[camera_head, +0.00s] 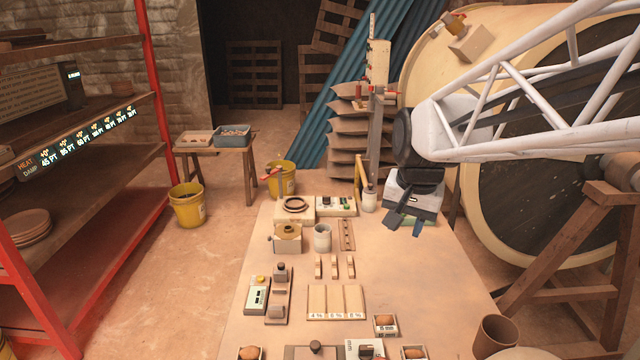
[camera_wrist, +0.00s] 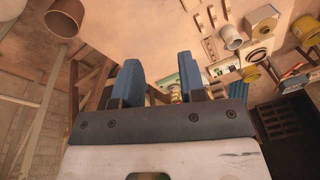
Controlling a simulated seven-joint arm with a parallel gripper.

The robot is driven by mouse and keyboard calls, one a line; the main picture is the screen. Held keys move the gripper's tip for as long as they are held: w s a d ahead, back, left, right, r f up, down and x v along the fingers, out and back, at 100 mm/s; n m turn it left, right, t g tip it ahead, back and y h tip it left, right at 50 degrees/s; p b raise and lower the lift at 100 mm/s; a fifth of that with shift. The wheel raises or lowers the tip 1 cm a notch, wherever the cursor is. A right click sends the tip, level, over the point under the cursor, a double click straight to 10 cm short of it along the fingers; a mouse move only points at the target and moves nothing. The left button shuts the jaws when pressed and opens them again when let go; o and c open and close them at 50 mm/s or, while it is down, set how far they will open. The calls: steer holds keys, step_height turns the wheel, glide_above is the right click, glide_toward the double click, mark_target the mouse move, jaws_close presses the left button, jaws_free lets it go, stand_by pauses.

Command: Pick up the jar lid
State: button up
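My gripper (camera_head: 406,222) is over the right back part of the table, fingers pointing down. In the wrist view its two blue fingers (camera_wrist: 160,82) stand apart with nothing held between them. A pale jar (camera_head: 322,237) stands near the table's middle; it also shows in the wrist view (camera_wrist: 231,37). A second small jar (camera_head: 369,198) with a darker top stands at the back, left of my gripper. A square block with a round tan top (camera_head: 287,231) sits left of the first jar. I cannot tell for sure which round piece is the jar lid.
A dark ring (camera_head: 295,204) lies on a board at the back left. A yellow post (camera_head: 359,174) rises at the table's back edge. A brown cup (camera_head: 496,335) stands front right. The table's right middle is bare. A large drum (camera_head: 480,190) stands behind my arm.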

steer(key=w+a+f+m, duration=0.2)
steer(key=w, duration=0.7)
steer(key=w+a+f+m+g, duration=0.1)
steer(key=w+a+f+m, duration=0.1)
steer(key=w, duration=0.7)
steer(key=w+a+f+m, duration=0.2)
steer(key=w+f, duration=0.1)
steer(key=w, duration=0.6)
steer(key=w+a+f+m, duration=0.2)
steer(key=w+a+f, duration=0.1)
steer(key=w+f, duration=0.6)
steer(key=w+a+f+m+g+y, duration=0.1)
steer(key=w+a+f+m, duration=0.2)
steer(key=w+f, duration=0.7)
steer(key=shift+w+a+f, duration=0.2)
steer(key=shift+w+a, duration=0.45)
steer(key=shift+w, duration=0.5)
steer(key=shift+a+f, duration=0.15)
steer(key=shift+f, duration=1.15)
steer(key=shift+s+a+f, duration=0.1)
steer(key=shift+a+f, duration=0.1)
steer(key=shift+f, duration=0.65)
steer(key=shift+a+f, duration=0.15)
steer(key=shift+f, duration=0.7)
steer(key=shift+s+a+f, duration=0.1)
steer(key=shift+a+f, duration=0.1)
steer(key=shift+f, duration=0.65)
